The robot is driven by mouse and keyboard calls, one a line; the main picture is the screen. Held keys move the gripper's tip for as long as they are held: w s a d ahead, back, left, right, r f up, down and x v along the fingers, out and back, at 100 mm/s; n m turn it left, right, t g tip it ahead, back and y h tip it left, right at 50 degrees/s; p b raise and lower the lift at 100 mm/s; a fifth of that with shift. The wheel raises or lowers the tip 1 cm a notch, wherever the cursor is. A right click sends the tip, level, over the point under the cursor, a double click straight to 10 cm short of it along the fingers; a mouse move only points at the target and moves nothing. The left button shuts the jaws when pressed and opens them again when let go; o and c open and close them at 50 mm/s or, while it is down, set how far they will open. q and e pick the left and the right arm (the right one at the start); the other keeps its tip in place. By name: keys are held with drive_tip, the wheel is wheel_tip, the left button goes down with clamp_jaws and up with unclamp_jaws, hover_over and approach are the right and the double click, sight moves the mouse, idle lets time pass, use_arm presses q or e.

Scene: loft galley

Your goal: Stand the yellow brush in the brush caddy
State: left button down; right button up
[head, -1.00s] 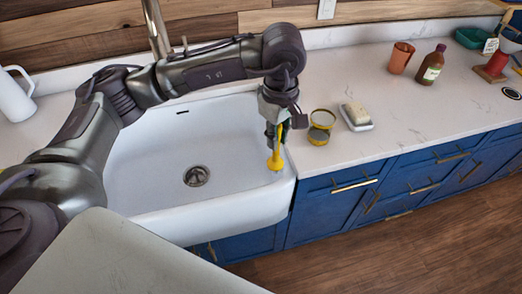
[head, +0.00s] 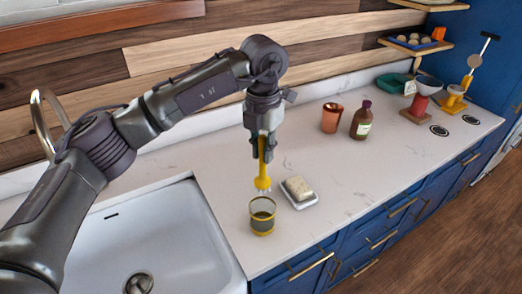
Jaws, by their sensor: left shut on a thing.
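My left gripper (head: 263,157) is shut on the yellow brush (head: 263,182) and holds it upright, with its head and pale bristles pointing down. The gripper covers much of the handle. The brush caddy (head: 262,217), a small cup with a yellow rim and base and a dark inside, stands on the counter to the right of the sink. In the picture the bristles show just above the caddy's far rim; I cannot tell whether they are over its opening or behind it. My right gripper is not in view.
A soap dish (head: 299,193) with a pale bar stands close to the right of the caddy. A copper cup (head: 331,118) and a brown bottle (head: 362,121) stand farther back. The white sink (head: 150,240) lies left. The counter right of the soap dish is clear.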

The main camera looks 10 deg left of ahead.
sight(263, 177)
use_arm(q)
drive_tip(key=shift+s+f, duration=0.1)
drive_tip(key=shift+f, duration=0.25)
drive_tip(key=shift+f+b, duration=0.3)
drive_tip(key=shift+f, duration=0.05)
drive_tip(key=shift+w+f+b, duration=0.2)
drive_tip(key=shift+f+b, duration=0.15)
drive_tip(key=shift+f, duration=0.4)
drive_tip(key=shift+f+b, duration=0.35)
drive_tip(key=shift+f, duration=0.65)
wheel_tip(263, 177, down, 4)
drive_tip(key=b, duration=0.3)
drive_tip(key=shift+f+b, duration=1.7)
drive_tip(key=shift+f, duration=0.25)
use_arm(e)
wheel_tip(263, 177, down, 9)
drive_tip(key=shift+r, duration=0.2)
